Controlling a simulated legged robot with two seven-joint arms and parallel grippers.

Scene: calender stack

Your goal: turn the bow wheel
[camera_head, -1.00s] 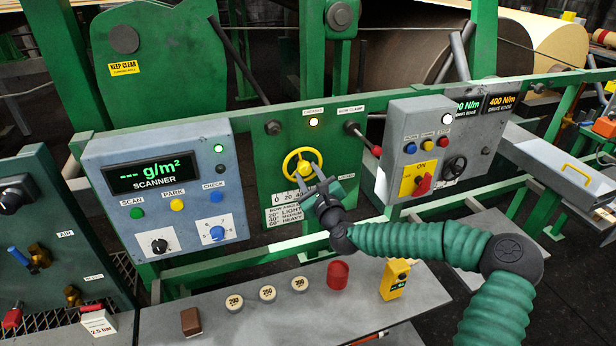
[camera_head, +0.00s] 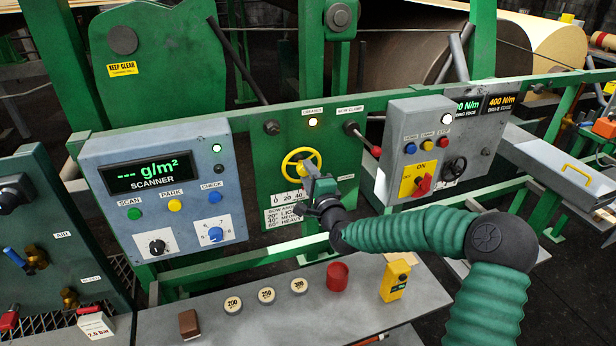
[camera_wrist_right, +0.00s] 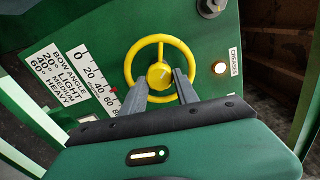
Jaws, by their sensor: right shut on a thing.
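The yellow bow wheel (camera_head: 300,163) is mounted on the green panel (camera_head: 265,200). It also shows in the right wrist view (camera_wrist_right: 159,46), with its round hub at the middle. My right gripper (camera_head: 311,170) is shut on the bow wheel's lower side. In the right wrist view its two grey fingers (camera_wrist_right: 162,88) reach the wheel just below the hub, and part of the rim is hidden. The bow angle scale (camera_wrist_right: 97,84) lies beside the wheel, with a small red mark between about 40 and 60. My left gripper is not in view.
The scanner box (camera_head: 160,185) stands left of the wheel. A grey switch box (camera_head: 430,150) and a red-knobbed lever (camera_head: 375,151) are at its right. The shelf (camera_head: 265,325) below holds several round weights, a red cup (camera_head: 337,275) and a yellow device (camera_head: 395,280).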

